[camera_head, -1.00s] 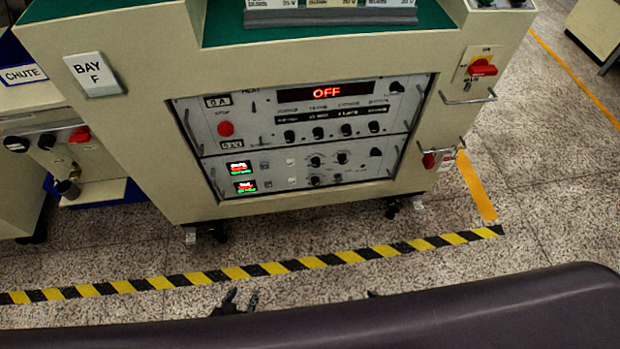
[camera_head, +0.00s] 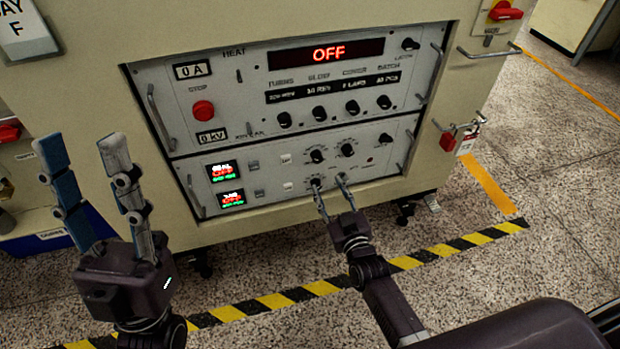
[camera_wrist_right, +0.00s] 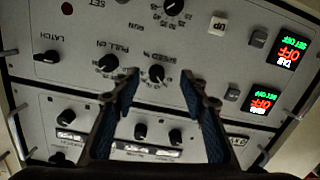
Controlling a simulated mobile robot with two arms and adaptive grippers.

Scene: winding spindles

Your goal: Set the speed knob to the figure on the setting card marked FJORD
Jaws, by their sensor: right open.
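The speed knob (camera_head: 317,156) is a small black knob on the lower white panel of the cabinet. In the right wrist view, which is upside down, the speed knob (camera_wrist_right: 157,73) lies between my fingertips, beside blurred lettering that seems to read SPEED. Its exact setting is not legible. My right gripper (camera_head: 331,183) is open at the lower panel; its fingers (camera_wrist_right: 159,75) stand either side of the knob in the wrist view, and contact cannot be told. My left gripper (camera_head: 81,146) is open and empty, left of the panels. No setting card marked FJORD is in view.
Another black knob (camera_head: 347,150) sits close beside the speed knob. The upper panel has a red stop button (camera_head: 203,110), several knobs and a display (camera_head: 326,52) reading OFF. Metal handles (camera_head: 160,118) stick out at the panel edges. A striped floor line (camera_head: 275,300) runs in front.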

